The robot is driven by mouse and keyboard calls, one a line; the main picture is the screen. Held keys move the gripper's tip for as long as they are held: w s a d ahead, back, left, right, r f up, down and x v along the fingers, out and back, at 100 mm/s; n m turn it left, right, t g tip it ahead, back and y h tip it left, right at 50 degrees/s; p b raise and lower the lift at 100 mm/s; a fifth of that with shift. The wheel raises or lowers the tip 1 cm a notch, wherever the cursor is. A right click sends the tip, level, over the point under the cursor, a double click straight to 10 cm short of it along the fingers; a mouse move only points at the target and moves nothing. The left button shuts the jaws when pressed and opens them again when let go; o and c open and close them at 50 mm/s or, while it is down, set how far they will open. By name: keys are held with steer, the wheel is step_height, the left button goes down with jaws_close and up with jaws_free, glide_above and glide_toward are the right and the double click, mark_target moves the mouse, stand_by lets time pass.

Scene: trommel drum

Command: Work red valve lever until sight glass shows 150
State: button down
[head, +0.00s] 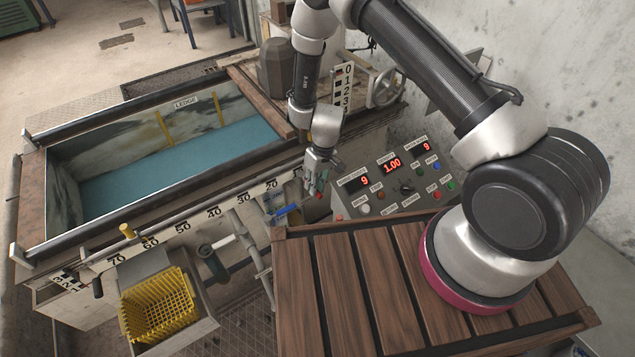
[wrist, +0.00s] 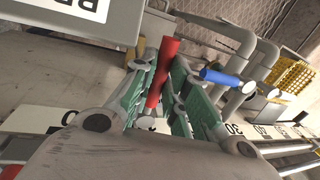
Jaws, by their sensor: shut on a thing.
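The red valve lever (wrist: 166,62) shows in the wrist view between the green pads of my gripper (wrist: 155,88). The pads are closed around its lower part, and its upper end sticks out past them. In the head view my gripper (head: 319,172) points down at the tank's front right corner, left of the control panel. It hides most of the red lever there. I cannot make out a sight glass reading 150. The panel (head: 390,200) has red displays showing 9, 1.00 and 9; their small labels are hard to read.
A blue lever (head: 287,210) sits close to my gripper, on the pipes; the wrist view also shows it (wrist: 219,76). A water tank (head: 60,262) with a numbered front scale lies left. A yellow basket (head: 158,305) stands in front. A slatted wooden deck (head: 335,290) lies at lower right.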

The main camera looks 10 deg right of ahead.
steer(key=shift+a+m, duration=0.2)
steer(key=shift+m, duration=0.1)
steer(key=c, duration=1.4)
jaws_free()
steer(key=shift+r, duration=0.1)
steer(key=r, duration=0.4)
steer(key=d+r, duration=0.1)
steer(key=r, duration=0.2)
steer(key=d+r, duration=0.1)
steer(key=r, duration=0.3)
steer(key=shift+w+r, duration=0.3)
steer(key=shift+w, duration=0.1)
